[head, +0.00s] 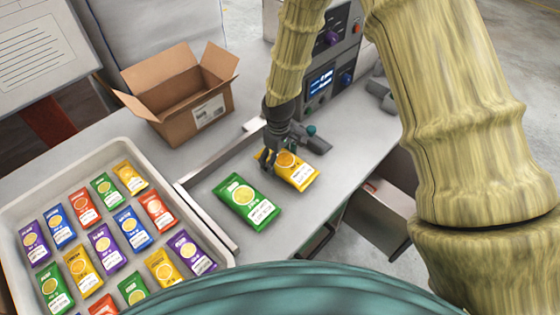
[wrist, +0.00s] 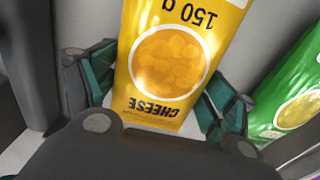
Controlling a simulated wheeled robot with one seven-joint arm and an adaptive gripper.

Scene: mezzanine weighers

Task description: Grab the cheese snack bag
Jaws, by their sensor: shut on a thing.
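The cheese snack bag is yellow, with a round picture of chips and the words CHEESE and 150 g. In the wrist view the cheese snack bag (wrist: 172,62) lies between the two fingers of my gripper (wrist: 155,95), its lettering upside down. In the head view the cheese snack bag (head: 299,173) is at the grey surface right of the tray, with my gripper (head: 272,158) shut on its upper left end. I cannot tell whether the bag is lifted off the surface. The fingers hide part of its edges.
A green bag (head: 246,200) lies close to the left of the cheese bag and also shows in the wrist view (wrist: 295,108). A pale tray (head: 82,166) holds several coloured bags. An open cardboard box (head: 193,120) and a weigher with a lit display (head: 321,81) stand behind.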

